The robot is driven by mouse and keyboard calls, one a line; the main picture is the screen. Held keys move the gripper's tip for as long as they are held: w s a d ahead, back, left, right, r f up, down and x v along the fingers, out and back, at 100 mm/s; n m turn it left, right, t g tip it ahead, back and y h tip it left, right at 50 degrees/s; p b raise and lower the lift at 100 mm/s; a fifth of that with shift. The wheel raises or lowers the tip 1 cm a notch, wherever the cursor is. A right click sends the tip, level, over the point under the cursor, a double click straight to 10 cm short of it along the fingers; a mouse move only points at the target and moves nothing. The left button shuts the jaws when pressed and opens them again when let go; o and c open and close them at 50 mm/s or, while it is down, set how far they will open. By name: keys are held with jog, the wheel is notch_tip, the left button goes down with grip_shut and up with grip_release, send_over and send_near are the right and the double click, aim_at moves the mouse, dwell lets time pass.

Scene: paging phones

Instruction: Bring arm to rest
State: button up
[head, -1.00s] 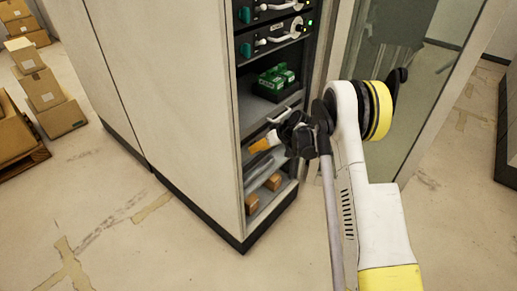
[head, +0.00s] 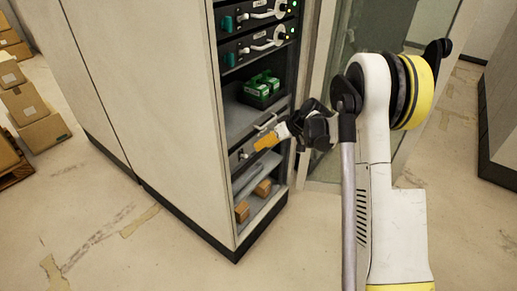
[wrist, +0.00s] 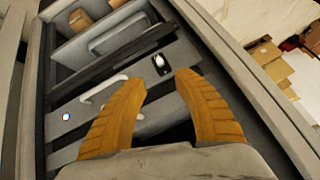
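My gripper (head: 268,143) is at the open front of the tall grey cabinet (head: 150,110), near a drawer unit with a pale handle. In the wrist view the two orange fingers (wrist: 160,97) stand apart with nothing between them. Ahead of them are the drawer front with a light handle (wrist: 103,90), a small black switch (wrist: 162,64) and a small lit button (wrist: 66,117). The arm (head: 375,150), white with yellow and black bands, is bent and reaches left towards the cabinet.
Green boxes (head: 262,86) sit on a shelf above the gripper. Brown boxes (head: 242,211) lie on the bottom shelf. Units with teal parts and cables (head: 262,40) fill the upper bays. A glass-panelled door (head: 400,110) stands open behind my arm.

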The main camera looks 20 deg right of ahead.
dwell(0.4)
jog(key=s+a+r+m+h, duration=0.1)
jog(key=s+a+r+h, duration=0.15)
jog(key=s+r, duration=0.55)
jog(key=s+a+r+m+h, duration=0.1)
jog(key=s+a+r+m, duration=0.15)
jog(key=s+r, duration=0.65)
jog(key=s+a+m+t+h, duration=0.1)
jog(key=s+h, duration=0.1)
jog(key=s, duration=1.7)
jog(key=shift+s+f+h, duration=0.15)
jog(key=shift+s+h, duration=0.05)
jog(key=shift+h, duration=0.15)
